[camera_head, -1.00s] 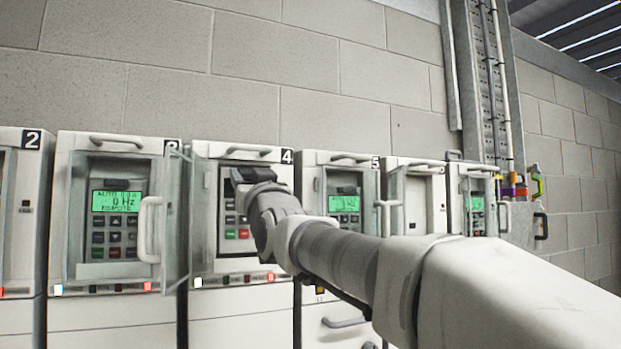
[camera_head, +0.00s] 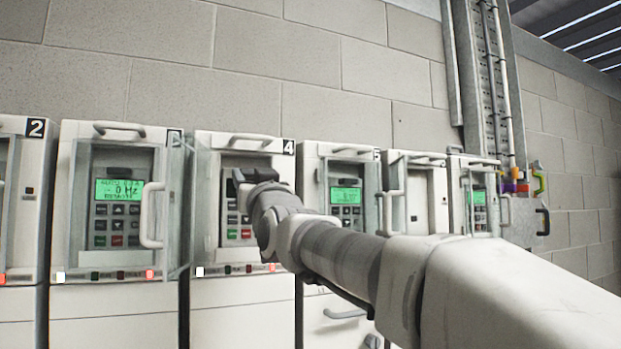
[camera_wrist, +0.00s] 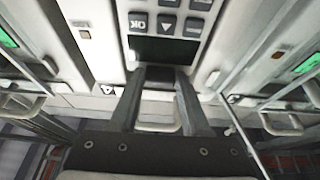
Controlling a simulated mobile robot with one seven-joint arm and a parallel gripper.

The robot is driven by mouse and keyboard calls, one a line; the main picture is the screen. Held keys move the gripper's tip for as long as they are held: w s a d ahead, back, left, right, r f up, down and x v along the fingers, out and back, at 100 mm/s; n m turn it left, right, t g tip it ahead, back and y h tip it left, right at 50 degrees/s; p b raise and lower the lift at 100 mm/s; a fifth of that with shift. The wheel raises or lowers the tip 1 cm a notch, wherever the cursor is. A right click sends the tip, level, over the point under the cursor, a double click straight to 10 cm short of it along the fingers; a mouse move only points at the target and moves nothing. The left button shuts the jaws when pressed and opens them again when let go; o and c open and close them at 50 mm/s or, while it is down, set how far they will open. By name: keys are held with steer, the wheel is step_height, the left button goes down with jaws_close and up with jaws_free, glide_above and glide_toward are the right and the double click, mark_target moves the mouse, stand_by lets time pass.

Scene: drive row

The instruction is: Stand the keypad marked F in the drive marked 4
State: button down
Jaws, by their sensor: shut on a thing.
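The drive marked 4 (camera_head: 245,312) is a pale cabinet with an open front recess and its number plate at top right. My gripper (camera_head: 245,180) is at the upper part of this recess and is shut on a keypad (camera_head: 239,233). The keypad is dark-keyed with a red and a green key, and looks upright at the recess. In the wrist view my gripper (camera_wrist: 166,75) has its two fingers at the screen end of the keypad (camera_wrist: 165,48). I cannot see the letter F, nor whether the keypad touches the recess floor or back.
The clear door (camera_head: 207,205) of drive 4 stands open on the left. A handle (camera_head: 250,140) projects above the recess.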

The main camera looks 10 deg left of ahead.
steer(key=shift+f+b, duration=0.3)
steer(key=shift+f, duration=0.05)
steer(key=shift+c, duration=1.4)
jaws_free()
steer(key=shift+f, duration=0.1)
